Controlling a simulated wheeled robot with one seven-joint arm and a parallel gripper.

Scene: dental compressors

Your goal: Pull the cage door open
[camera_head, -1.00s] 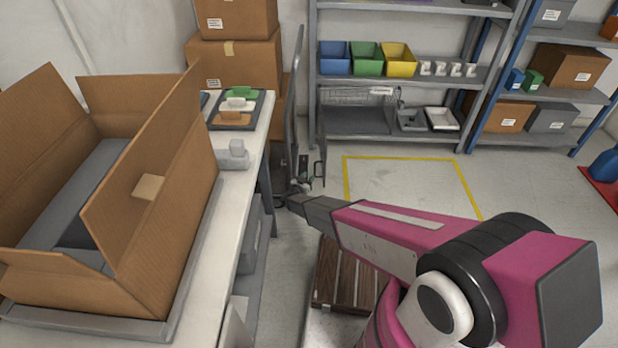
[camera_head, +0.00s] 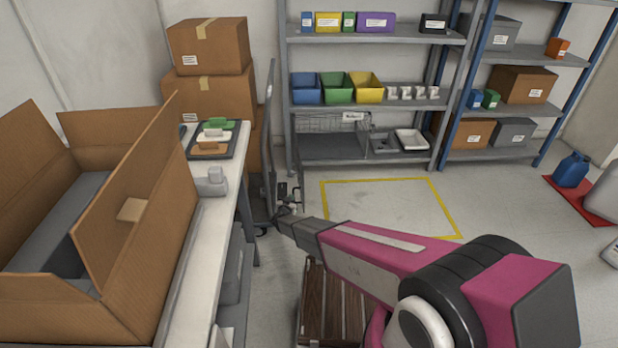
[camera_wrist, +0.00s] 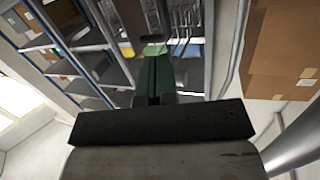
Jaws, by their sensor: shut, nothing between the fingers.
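A wire-mesh cage front (camera_head: 322,124) with a white label shows on the lowest shelf of the grey rack; I cannot tell for sure that it is the cage door. My gripper (camera_head: 284,212) is at the end of my pink arm, low beside the white table and in front of an upright grey trolley frame. It is small and dark there. In the wrist view my gripper (camera_wrist: 154,72) is shut and empty, with thin metal bars (camera_wrist: 183,30) beyond its tips. I cannot tell whether it touches them.
The white table (camera_head: 196,262) with an open cardboard box (camera_head: 150,225) stands at left. Stacked boxes (camera_head: 208,95) are behind it. A slatted wooden pallet (camera_head: 326,305) lies below my arm. The yellow-outlined floor area (camera_head: 390,205) is clear.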

